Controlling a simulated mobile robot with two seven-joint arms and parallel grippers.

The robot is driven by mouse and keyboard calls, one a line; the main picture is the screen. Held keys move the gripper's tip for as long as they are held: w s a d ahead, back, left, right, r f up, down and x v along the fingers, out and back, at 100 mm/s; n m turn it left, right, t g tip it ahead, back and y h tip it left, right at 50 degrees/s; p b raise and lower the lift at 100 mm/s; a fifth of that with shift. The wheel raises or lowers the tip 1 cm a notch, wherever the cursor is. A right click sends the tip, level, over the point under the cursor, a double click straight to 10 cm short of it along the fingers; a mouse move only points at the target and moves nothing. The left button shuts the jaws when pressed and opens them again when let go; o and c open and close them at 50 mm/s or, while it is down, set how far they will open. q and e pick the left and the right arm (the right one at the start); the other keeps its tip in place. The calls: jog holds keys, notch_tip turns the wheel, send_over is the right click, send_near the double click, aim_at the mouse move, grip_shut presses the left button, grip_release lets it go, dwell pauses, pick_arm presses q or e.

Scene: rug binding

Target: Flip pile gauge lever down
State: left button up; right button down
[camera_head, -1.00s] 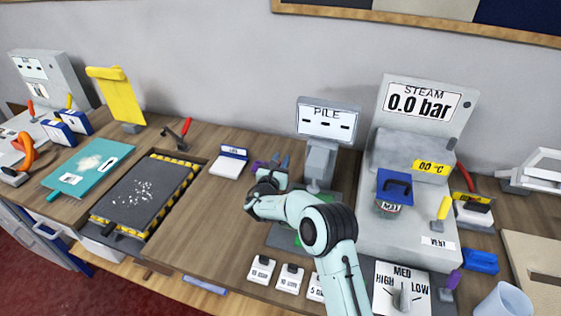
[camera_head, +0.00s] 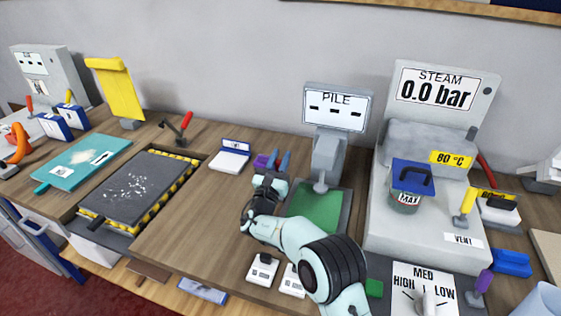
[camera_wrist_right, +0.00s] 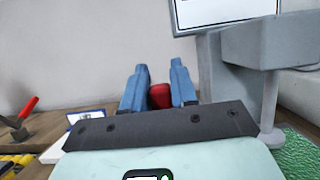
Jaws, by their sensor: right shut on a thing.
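The pile gauge (camera_head: 326,145) stands at the back of the bench, with a PILE display showing dashes and a green pad (camera_head: 316,207) at its foot. My right gripper (camera_head: 280,160) is just left of the gauge column, its blue fingers pointing toward the wall. In the right wrist view the fingers (camera_wrist_right: 160,92) are shut on a red rounded knob (camera_wrist_right: 160,96), apparently the lever's. The lever's shaft is hidden, so I cannot tell its angle. A small purple piece (camera_head: 261,161) shows beside the fingers in the head view. My left gripper is not in view.
The steam unit (camera_head: 430,215) stands right of the gauge, with a blue-lidded MAX container (camera_head: 408,188). Several white labelled switches lie in front. A black plate (camera_head: 138,188) with striped edges and a white block (camera_head: 230,158) are left.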

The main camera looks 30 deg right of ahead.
aim_at(277, 165)
jog(key=c, duration=1)
grip_release()
jog(key=shift+o, duration=0.2)
jog(key=v, duration=0.3)
jog(key=shift+a, duration=0.15)
jog(key=s+a, duration=0.7)
jog(key=a, duration=0.2)
jog(key=shift+s+b, duration=0.25)
jog(key=shift+b, duration=0.05)
